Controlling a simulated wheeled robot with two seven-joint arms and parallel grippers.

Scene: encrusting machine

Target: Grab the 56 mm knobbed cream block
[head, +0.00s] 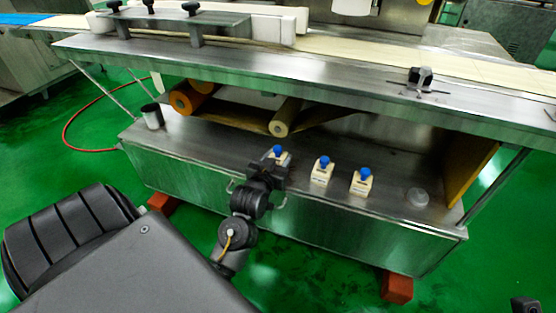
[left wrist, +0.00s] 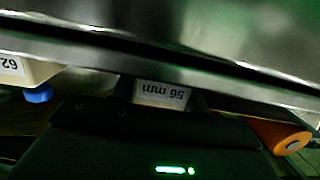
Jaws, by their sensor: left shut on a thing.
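The 56 mm knobbed cream block (head: 285,157) has a blue knob and stands leftmost of three such blocks on the machine's lower metal shelf. My left gripper (head: 275,164) is shut on it and hides most of its body in the head view. In the left wrist view, which is upside down, its white label (left wrist: 162,95) reads 56 mm and sits between the fingers.
Two more cream blocks with blue knobs, the middle one (head: 322,171) and the right one (head: 362,182), stand to the right. A clear cup (head: 418,197) is beyond them. Film rolls (head: 285,117) lie behind. A metal ledge (head: 310,77) overhangs the shelf.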

